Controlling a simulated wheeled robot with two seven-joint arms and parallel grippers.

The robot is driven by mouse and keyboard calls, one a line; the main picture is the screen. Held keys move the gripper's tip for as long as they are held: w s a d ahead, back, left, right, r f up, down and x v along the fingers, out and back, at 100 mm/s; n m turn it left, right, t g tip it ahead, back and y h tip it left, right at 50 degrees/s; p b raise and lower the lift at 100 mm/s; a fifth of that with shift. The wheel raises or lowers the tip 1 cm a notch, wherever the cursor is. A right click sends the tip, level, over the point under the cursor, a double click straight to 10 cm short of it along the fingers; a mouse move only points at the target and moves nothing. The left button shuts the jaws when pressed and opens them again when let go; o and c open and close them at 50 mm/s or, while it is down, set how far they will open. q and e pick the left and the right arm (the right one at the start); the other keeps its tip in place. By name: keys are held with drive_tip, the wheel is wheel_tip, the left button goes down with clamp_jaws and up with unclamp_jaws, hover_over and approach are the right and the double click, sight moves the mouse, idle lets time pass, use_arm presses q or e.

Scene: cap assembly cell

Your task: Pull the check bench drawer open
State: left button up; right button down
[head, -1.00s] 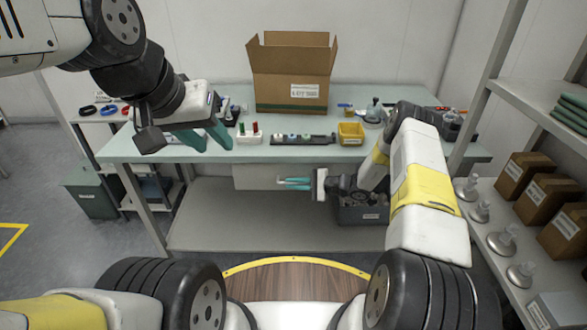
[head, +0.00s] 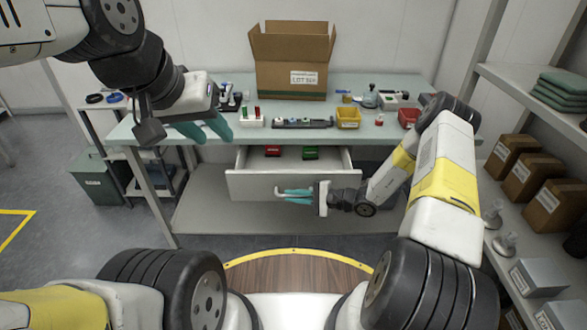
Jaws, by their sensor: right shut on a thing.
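The check bench (head: 385,136) stands ahead with a pale top. Its white drawer (head: 250,186) is pulled out toward me under the bench's front edge. A red item (head: 272,152) and a green item (head: 311,153) show inside at the back. My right gripper (head: 290,193) is at the drawer front, its teal fingers shut on the handle, which they mostly hide. My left gripper (head: 205,130) is over the bench's left front edge, its teal fingers apart and empty.
An open cardboard box (head: 291,80), a yellow bin (head: 348,117), a red bin (head: 409,118) and a dark tray (head: 303,124) are on the bench. A shelf rack (head: 540,85) with boxes stands at right. A green bin (head: 97,186) stands on the left floor.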

drive_tip(key=s, duration=1.1)
drive_tip(key=shift+s, duration=0.3)
drive_tip(key=shift+d, duration=0.1)
drive_tip(key=c, duration=1.5)
unclamp_jaws()
drive_tip(key=v, duration=0.7)
drive_tip(key=shift+s+d+r, duration=0.1)
drive_tip(key=shift+d, duration=0.2)
